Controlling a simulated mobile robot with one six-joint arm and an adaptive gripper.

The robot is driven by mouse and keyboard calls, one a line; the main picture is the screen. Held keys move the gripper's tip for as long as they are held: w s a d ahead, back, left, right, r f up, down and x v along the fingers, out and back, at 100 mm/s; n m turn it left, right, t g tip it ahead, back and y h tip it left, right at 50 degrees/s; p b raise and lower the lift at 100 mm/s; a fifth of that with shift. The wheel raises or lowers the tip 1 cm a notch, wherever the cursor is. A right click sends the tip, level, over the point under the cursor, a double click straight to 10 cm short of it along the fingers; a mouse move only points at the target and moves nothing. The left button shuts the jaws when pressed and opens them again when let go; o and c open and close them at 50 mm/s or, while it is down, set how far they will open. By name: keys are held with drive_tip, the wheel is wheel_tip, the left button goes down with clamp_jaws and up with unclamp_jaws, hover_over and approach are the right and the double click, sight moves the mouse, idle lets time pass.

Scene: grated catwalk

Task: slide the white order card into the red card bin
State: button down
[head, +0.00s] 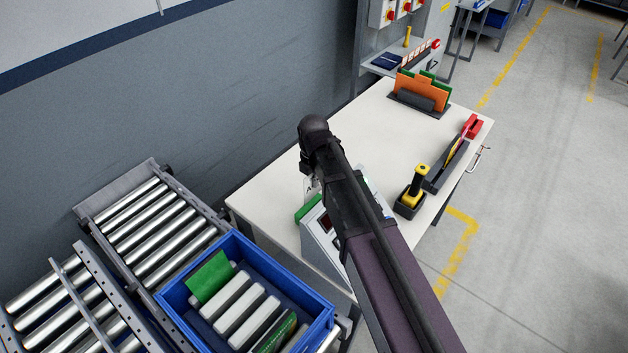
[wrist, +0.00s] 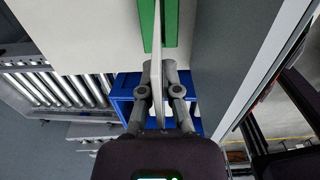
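In the wrist view the white order card (wrist: 156,42) shows nearly edge-on, between the two fingers of my gripper (wrist: 158,78). The fingers appear closed on it from both sides. Green strips (wrist: 171,24) lie on either side of the card just beyond the fingertips. In the head view a piece of a white card marked "A" (head: 311,187) shows beside my arm, above a green block (head: 308,208); my arm hides the gripper. A small red box (head: 473,127) stands at the table's right edge; I cannot tell whether it is the red card bin.
The pale worktable (head: 385,135) carries a grey terminal (head: 320,240), a yellow-and-black hand tool (head: 412,193), a dark long tray (head: 447,167) and an orange-and-green file rack (head: 420,92). A blue crate (head: 322,328) and roller conveyor (head: 150,225) stand at left. The table middle is clear.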

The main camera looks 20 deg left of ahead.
idle(0.4)
drive_tip(key=w+a+f+b, duration=0.1)
drive_tip(key=w+a, duration=0.6)
drive_tip(key=w, duration=0.4)
